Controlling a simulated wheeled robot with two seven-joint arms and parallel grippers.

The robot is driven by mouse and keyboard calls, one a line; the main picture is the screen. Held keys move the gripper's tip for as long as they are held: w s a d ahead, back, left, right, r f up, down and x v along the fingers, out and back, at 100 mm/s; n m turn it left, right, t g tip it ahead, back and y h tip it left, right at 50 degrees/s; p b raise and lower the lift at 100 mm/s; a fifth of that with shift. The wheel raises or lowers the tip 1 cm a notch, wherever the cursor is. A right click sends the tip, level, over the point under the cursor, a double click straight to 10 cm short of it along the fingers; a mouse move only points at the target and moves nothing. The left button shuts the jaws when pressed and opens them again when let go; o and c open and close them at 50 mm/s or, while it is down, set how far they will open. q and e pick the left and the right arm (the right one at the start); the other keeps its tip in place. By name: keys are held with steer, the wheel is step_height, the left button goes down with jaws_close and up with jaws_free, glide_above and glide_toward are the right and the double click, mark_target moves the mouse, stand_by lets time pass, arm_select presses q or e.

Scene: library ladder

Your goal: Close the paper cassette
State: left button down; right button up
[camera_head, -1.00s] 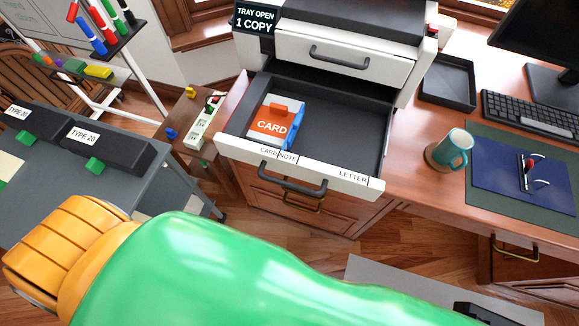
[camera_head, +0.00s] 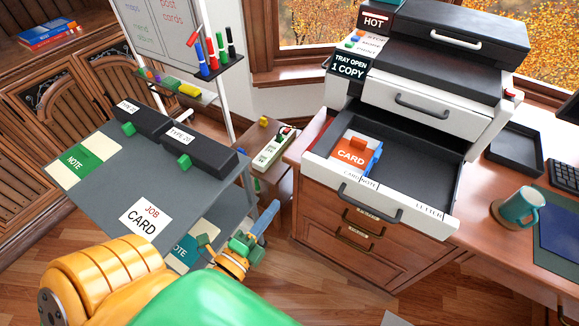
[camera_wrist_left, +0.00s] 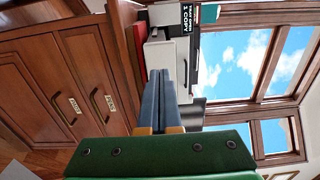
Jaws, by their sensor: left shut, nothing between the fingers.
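The paper cassette (camera_head: 425,214) is a dark tray with a white front, pulled out of the printer (camera_head: 425,95) on the desk. Its front bears a dark handle and the labels CARD, NOTE and LETTER. An orange pack marked CARD (camera_head: 351,156) with a blue part lies in its left portion. The printer's sign reads TRAY OPEN 1 COPY. My left gripper (camera_head: 262,217) is shut and empty, low and to the left of the cassette, apart from it. In the left wrist view its two blue fingers (camera_wrist_left: 169,85) lie together, pointing toward the printer. My right gripper is not in view.
A grey table (camera_head: 95,195) with black TYPE boxes and cards stands at left. A power strip (camera_head: 273,149) lies on a small brown stand. A teal mug (camera_head: 518,208) and a black tray (camera_head: 515,150) are on the desk at right.

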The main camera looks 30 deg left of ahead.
mark_target(304, 167)
arm_select(q)
steer(key=w, duration=1.2)
steer(key=shift+f+p, duration=0.1)
steer(key=shift+p, duration=0.2)
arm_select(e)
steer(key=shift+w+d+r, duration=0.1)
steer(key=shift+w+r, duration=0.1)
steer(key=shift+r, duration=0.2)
